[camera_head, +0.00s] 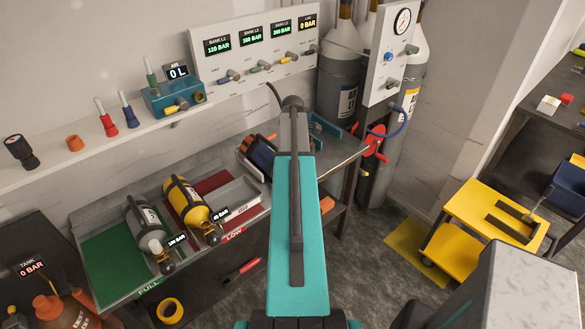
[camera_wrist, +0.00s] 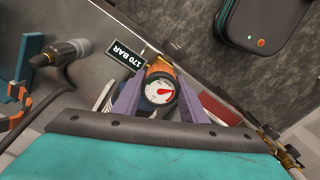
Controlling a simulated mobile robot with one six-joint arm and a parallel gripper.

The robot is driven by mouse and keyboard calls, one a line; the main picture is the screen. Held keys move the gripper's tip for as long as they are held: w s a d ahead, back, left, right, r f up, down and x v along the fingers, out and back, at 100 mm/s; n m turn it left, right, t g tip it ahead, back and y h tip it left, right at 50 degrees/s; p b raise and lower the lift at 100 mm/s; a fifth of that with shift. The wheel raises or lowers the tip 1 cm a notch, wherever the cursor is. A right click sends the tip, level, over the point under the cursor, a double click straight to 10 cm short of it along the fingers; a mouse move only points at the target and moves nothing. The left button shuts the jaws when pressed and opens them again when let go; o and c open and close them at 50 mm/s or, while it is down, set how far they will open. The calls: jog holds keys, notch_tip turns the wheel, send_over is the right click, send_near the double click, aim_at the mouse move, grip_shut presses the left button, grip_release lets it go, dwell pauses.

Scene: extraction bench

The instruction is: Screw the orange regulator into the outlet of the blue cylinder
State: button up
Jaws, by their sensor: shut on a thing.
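In the wrist view, the purple fingers of my gripper (camera_wrist: 160,84) are closed on the orange regulator (camera_wrist: 160,93), one on each side. Its round white gauge with a red needle faces the camera. I cannot tell whether the threads are engaged. In the head view, the dark blue cylinder (camera_head: 262,153) lies on the bench, partly hidden by my teal arm. My gripper and the regulator are hidden there behind the arm.
Grey (camera_head: 146,228) and yellow (camera_head: 187,202) cylinders lie on the bench left of the blue one. A blue bracket (camera_wrist: 15,88) and a dark hose fitting (camera_wrist: 62,54) are left in the wrist view. A gauge panel (camera_head: 390,52) and tall cylinders stand behind; a yellow cart (camera_head: 475,213) stands right.

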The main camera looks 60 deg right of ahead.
jog(key=m, duration=0.4)
jog(key=shift+w+m, duration=0.1)
jog(key=shift+m, duration=2.7)
jog(key=o, duration=1.2)
